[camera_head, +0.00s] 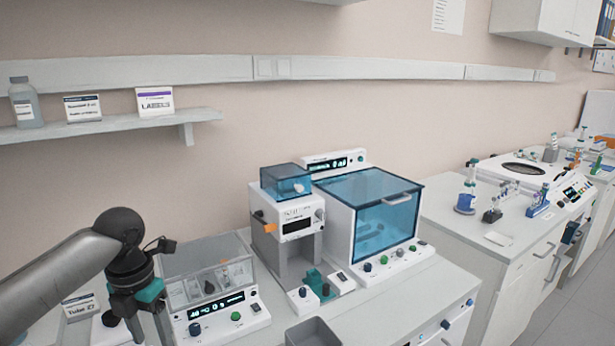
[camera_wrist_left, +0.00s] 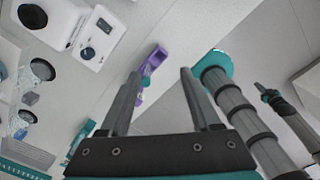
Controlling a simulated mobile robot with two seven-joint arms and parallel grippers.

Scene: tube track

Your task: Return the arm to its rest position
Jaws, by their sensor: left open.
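My left arm comes in from the left in the head view. Its gripper (camera_head: 130,322) points down at the left end of the counter, beside the clear-lidded instrument; its fingers are largely out of clear sight there. In the left wrist view the two fingers of the gripper (camera_wrist_left: 172,76) stand apart with nothing held between them. A purple and teal object (camera_wrist_left: 155,58) lies beyond the left fingertip, apart from it as far as I can tell. A dark tip with teal at the right of that view may be my right gripper; its jaws are unclear.
The clear-lidded instrument (camera_head: 212,314) stands close to my gripper. A blue-lidded box (camera_head: 385,218) and a white device (camera_head: 291,222) stand to its right. A grey tray (camera_head: 314,333) sits at the front. A wall shelf (camera_head: 110,127) holds a bottle (camera_head: 26,103).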

